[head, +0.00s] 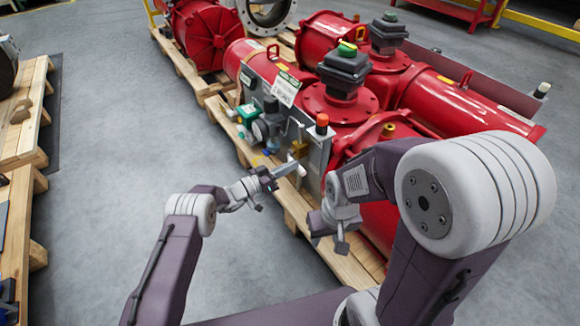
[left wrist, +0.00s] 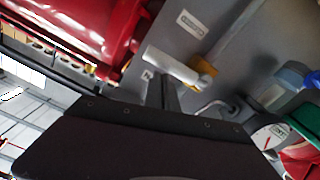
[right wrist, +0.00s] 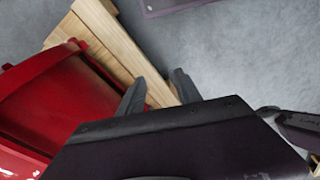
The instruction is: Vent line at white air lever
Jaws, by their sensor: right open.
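The white air lever (left wrist: 172,67) sticks out from a yellow-brass fitting (left wrist: 203,70) on the grey panel in the left wrist view. In the head view the lever (head: 298,167) is small, at the front of the red actuator. My left gripper (head: 285,170) reaches to it. Its fingers (left wrist: 163,92) look close together, with their tips at the lever's near side; whether they touch it I cannot tell. My right gripper (head: 328,243) is open and empty, lower and nearer. Its spread fingers (right wrist: 158,80) point past the wooden pallet.
The red actuator (head: 340,105) stands on a wooden pallet (head: 355,257) with an orange-red knob (head: 322,122), a green-topped gauge unit (head: 247,113) and other fittings on its panel. Another pallet (head: 30,110) stands at the left. The grey floor (head: 130,110) between is clear.

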